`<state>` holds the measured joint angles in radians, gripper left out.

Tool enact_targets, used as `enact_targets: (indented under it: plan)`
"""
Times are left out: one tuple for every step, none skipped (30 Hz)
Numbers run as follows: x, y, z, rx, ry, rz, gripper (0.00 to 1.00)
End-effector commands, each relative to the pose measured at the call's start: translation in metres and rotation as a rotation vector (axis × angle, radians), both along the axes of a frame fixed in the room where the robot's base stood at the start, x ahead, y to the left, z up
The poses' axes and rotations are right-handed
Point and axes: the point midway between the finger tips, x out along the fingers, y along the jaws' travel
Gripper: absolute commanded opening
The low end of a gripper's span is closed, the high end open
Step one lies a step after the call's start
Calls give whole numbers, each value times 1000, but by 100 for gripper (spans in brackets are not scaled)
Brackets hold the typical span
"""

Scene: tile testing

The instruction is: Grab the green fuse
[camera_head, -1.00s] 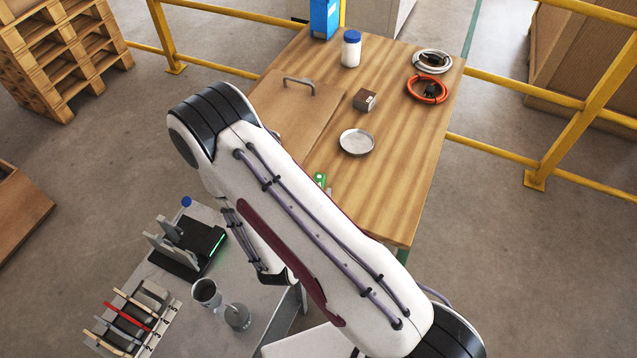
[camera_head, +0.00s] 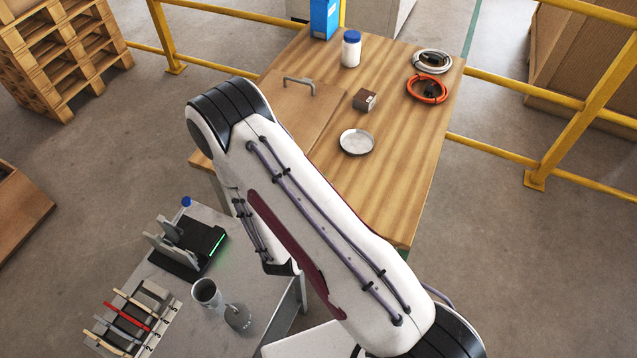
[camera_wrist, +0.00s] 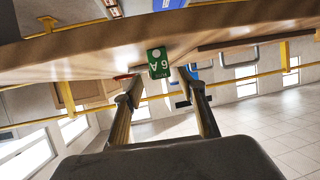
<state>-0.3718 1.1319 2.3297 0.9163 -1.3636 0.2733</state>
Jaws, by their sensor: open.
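The green fuse (camera_wrist: 158,62), with white "6 A" lettering and a pale round spot, shows in the wrist view at the edge of the wooden table (camera_wrist: 85,58). My gripper (camera_wrist: 163,80) is open, its two fingers apart. The fuse appears between and just beyond the fingertips; nothing is held, and I cannot tell whether a finger touches it. In the head view my arm hides the fuse and covers part of the wooden table (camera_head: 405,130).
A grey side table (camera_head: 262,290) holds a black device (camera_head: 190,249) and a cup (camera_head: 206,292).

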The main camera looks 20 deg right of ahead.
Motion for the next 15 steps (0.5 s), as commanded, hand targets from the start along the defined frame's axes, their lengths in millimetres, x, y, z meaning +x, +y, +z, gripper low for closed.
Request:
enact_targets:
  plan:
    - [0,0,0,0,0,0,40]
    - [0,0,0,0,0,0,40]
    - [0,0,0,0,0,0,40]
    - [0,0,0,0,0,0,40]
    - [1,-1,-1,0,0,0,40]
    - [2,-1,-1,1,-1,0,40]
    - [3,-2,-2,0,0,-1,40]
    - [4,-3,-3,0,0,-1,40]
    - [6,-4,-4,1,-1,-2,40]
    - [8,-5,-5,1,-1,-3,40]
    - [10,-7,-6,1,-2,-3,40]
    - [13,-9,-8,1,-2,-3,40]
    - [16,-10,-10,1,-1,-3,40]
    - [18,-11,-11,0,0,-2,40]
    - [22,-13,-14,1,0,-4,40]
